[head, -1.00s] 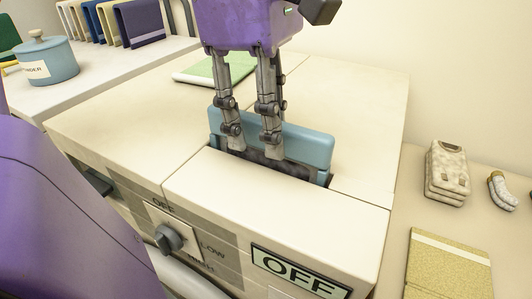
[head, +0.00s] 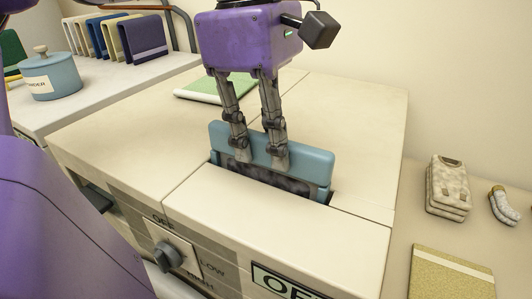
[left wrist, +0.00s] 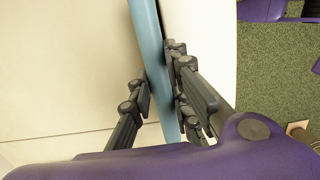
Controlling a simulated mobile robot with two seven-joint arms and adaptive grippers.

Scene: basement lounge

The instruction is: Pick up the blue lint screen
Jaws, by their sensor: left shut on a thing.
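The blue lint screen (head: 300,162) stands upright in a slot in the dryer's (head: 250,212) top. Its blue frame shows above the slot, with a strip of grey mesh below the frame. Its lower part is hidden in the slot. My left gripper (head: 261,160) reaches down from above and is shut on the screen's frame. In the left wrist view, the gripper's (left wrist: 158,92) dark fingers lie on both sides of the blue screen (left wrist: 150,45). My right gripper is in neither view.
A green and white folded item (head: 212,86) lies behind on the machine top. A blue lidded pot (head: 52,78) and several standing cloths are at the back left. A folded knit item (head: 447,185) and a yellowish cloth (head: 450,274) lie on the right surface.

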